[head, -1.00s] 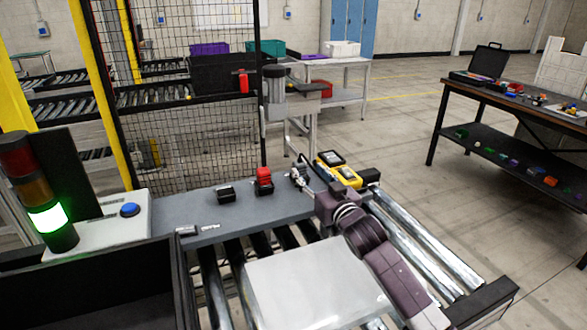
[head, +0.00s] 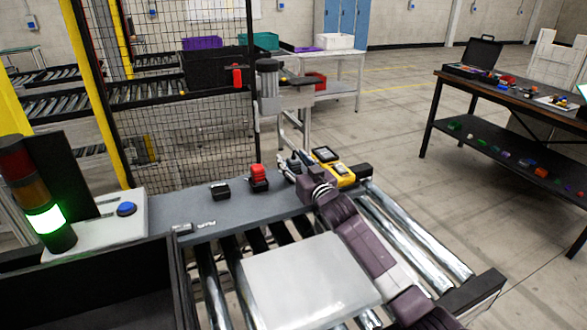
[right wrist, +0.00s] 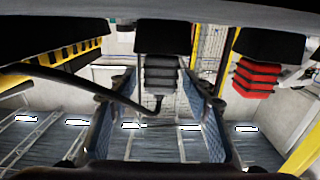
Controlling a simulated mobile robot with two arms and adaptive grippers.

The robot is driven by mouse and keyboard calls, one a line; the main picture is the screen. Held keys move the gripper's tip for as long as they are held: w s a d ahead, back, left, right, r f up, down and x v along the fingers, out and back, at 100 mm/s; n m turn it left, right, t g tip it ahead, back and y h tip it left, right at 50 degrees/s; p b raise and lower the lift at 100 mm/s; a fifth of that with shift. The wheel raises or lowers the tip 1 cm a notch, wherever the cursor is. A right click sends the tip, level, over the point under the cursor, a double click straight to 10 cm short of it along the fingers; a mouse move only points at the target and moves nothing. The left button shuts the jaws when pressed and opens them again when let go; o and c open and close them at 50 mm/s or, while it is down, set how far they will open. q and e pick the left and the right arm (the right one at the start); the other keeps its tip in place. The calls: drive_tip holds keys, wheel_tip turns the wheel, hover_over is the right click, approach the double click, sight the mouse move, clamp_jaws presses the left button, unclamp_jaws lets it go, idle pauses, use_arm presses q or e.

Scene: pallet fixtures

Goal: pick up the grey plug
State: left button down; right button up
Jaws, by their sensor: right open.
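The grey plug (right wrist: 161,76) shows in the right wrist view, a dark grey ribbed block set against a black base (right wrist: 163,37); that view looks upside down. My right gripper (right wrist: 160,95) is open, with one finger to each side of the plug and gaps between. In the head view my right gripper (head: 290,164) is over the back of the grey bench, between the red plug (head: 258,174) and the yellow meter (head: 341,174). It hides the grey plug there. My left gripper is not in view.
The red plug on its black base (right wrist: 257,77) and a yellow-and-black device (right wrist: 65,52) flank the grey plug closely. A black cable (right wrist: 75,82) curves towards the fingers. A black block (head: 220,190) and a small silver part (head: 194,226) lie on the bench (head: 240,208).

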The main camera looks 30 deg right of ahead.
clamp_jaws()
drive_tip(key=shift+r, duration=0.1)
